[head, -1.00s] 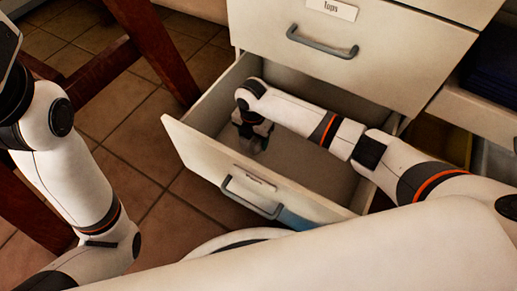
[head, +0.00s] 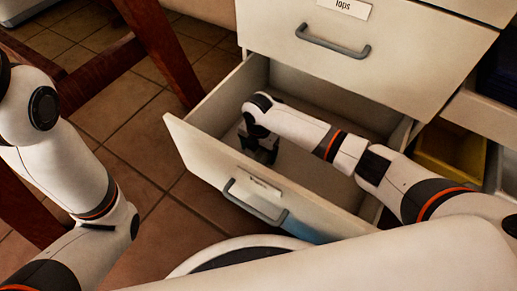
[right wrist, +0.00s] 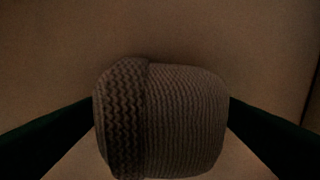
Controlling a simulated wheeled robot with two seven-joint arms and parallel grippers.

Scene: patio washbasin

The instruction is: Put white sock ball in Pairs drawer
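The open drawer (head: 205,155) juts out below the drawer labelled Tops. It has a grey handle and a small label too blurred to read. My right gripper (head: 259,153) points down inside this drawer, near its front left part. In the right wrist view, a ribbed sock ball (right wrist: 165,120), looking grey-brown in the shade, sits between the two dark fingers. The fingers meet it on both sides, so my right gripper looks shut on it. The sock ball is hidden in the head view. My left arm shows at the left, but its gripper is out of frame.
The closed Tops drawer (head: 390,45) is directly above the open one. Dark red wooden legs (head: 165,50) stand on the tiled floor at the left. A yellow bin (head: 450,150) is at the right, under a shelf.

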